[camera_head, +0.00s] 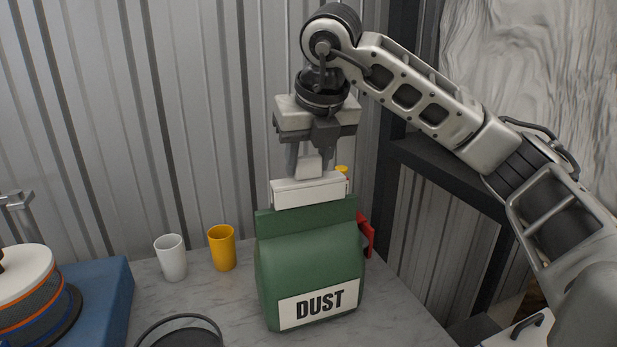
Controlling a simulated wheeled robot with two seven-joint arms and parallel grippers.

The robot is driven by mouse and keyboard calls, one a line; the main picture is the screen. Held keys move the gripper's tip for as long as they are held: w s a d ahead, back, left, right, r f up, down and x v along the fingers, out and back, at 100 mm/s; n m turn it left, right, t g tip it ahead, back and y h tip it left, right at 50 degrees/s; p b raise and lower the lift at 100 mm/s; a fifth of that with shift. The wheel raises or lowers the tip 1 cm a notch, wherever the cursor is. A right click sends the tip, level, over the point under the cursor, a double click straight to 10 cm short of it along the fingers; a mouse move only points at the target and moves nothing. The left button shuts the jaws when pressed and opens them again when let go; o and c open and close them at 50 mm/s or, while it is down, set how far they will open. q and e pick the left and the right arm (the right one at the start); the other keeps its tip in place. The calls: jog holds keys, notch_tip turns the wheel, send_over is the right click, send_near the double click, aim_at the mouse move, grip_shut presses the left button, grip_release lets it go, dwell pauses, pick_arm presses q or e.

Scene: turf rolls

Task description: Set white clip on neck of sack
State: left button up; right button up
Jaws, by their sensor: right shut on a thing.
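A green sack (307,258) labelled DUST stands upright on the marble-look table in the middle of the camera_head view. The white clip (309,191) sits across the top edge of the sack's neck (305,215), seeming to touch it; how deep it is seated I cannot tell. My right gripper (309,170) comes down from above with its fingers shut on the clip's raised middle block. My left gripper is not clearly in view; only a grey metal piece shows at the left edge.
A white cup (171,257) and a yellow cup (222,247) stand left of the sack. A red object (366,235) is partly hidden behind the sack. A dark round rim (180,330) is at the front. A blue block (95,295) with a spool-like thing (30,290) is at left.

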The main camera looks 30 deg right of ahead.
aim_at(308, 177)
jog(key=x, duration=0.3)
jog(key=shift+s+f, duration=0.3)
jog(key=shift+f, duration=0.2)
jog(key=shift+f, duration=0.2)
jog(key=o, duration=1)
jog(key=shift+o, duration=0.2)
jog(key=shift+r, duration=0.15)
jog(key=shift+r, duration=0.25)
jog(key=p+v, duration=0.1)
jog(key=v, duration=1)
jog(key=shift+s+r, duration=0.25)
jog(key=shift+r, duration=0.05)
